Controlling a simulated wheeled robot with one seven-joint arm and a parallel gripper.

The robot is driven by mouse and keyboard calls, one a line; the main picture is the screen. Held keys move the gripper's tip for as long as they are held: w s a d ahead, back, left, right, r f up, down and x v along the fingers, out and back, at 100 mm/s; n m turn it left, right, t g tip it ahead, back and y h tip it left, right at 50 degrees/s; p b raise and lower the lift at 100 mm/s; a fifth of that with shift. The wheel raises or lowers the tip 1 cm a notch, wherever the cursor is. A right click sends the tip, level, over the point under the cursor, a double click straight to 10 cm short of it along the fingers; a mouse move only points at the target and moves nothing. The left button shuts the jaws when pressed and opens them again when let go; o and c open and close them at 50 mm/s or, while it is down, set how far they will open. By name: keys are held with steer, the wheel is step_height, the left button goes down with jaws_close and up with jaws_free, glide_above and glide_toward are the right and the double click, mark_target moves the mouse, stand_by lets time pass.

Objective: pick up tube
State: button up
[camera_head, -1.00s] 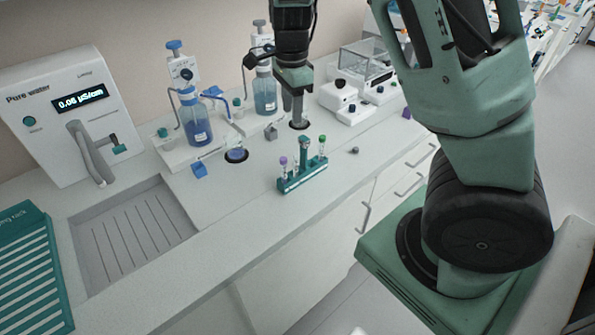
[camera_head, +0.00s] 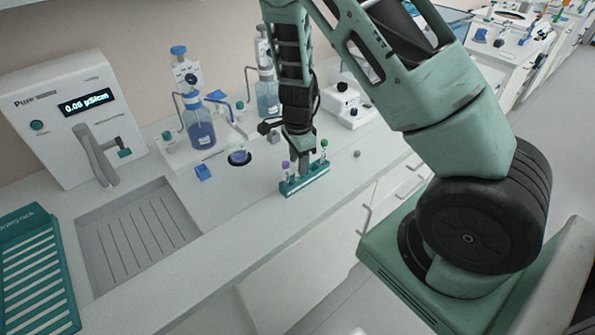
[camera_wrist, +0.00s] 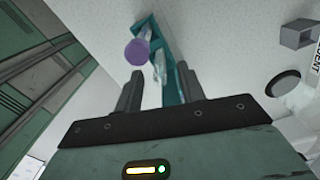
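A teal tube rack (camera_head: 308,182) stands on the bench near its front edge. A purple-capped tube (camera_head: 285,167) stands at its left end and a green-capped tube (camera_head: 324,146) at its right end. My gripper (camera_head: 299,166) points down over the rack's middle, between these two tubes in the picture. In the wrist view my gripper (camera_wrist: 160,72) has its two fingers apart. The purple cap (camera_wrist: 138,52) shows just beyond the left fingertip, and part of the teal rack (camera_wrist: 172,42) shows between and beyond the fingers. The green cap is not visible there.
A sink (camera_head: 140,235) and a water unit (camera_head: 70,120) are at left. Bench front is mostly clear.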

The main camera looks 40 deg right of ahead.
steer(key=shift+f, duration=0.4)
steer(key=shift+c, duration=0.2)
steer(key=c, duration=0.8)
jaws_close()
steer(key=shift+r, duration=0.1)
step_height(320, 180, up, 18)
steer(key=b, duration=0.1)
